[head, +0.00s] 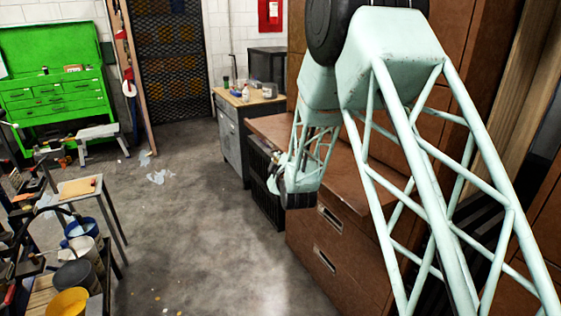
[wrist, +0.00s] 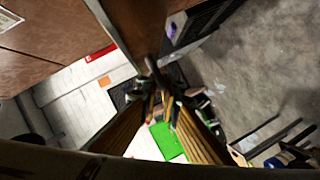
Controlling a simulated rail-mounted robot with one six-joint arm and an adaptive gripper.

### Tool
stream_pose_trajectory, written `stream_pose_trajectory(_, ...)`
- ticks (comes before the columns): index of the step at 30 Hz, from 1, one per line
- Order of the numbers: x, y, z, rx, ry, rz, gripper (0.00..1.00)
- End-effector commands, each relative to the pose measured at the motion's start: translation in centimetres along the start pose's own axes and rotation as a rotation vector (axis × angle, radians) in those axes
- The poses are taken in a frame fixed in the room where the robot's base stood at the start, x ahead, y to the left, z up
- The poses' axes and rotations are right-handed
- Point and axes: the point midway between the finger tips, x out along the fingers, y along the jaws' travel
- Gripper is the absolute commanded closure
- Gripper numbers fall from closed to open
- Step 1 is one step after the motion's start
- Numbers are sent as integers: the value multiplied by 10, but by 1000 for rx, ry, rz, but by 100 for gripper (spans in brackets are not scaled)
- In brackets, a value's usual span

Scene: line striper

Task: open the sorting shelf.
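I cannot tell for sure which unit is the sorting shelf. A brown cabinet (head: 335,240) with drawer fronts and recessed pulls stands at centre right in the head view, partly hidden by my pale green lattice arm. Its visible drawers look shut. A dark slatted unit (head: 262,185) stands beside it on the left. In the wrist view my gripper (wrist: 162,98) shows as two striped fingers converging near the centre, with dark parts at the tips. Nothing clear shows between them, and their gap is hard to judge.
A grey workbench (head: 232,135) with bottles stands behind the slatted unit. A green tool cabinet (head: 55,85) is at the back left. Buckets, including a yellow one (head: 68,302), and a small table (head: 80,187) crowd the left. The concrete floor (head: 190,220) between is mostly clear.

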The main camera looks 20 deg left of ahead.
Motion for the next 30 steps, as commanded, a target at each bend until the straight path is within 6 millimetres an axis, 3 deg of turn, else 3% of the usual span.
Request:
stream_pose_trajectory(5, 0, -1, 0, -1, 0, -2, 100)
stream_pose_trajectory(8, 0, -1, 0, -1, 0, -2, 89)
stream_pose_trajectory(21, -3, 0, 0, 0, 0, -1, 89)
stream_pose_trajectory(30, -26, 0, 0, 0, 0, -2, 89)
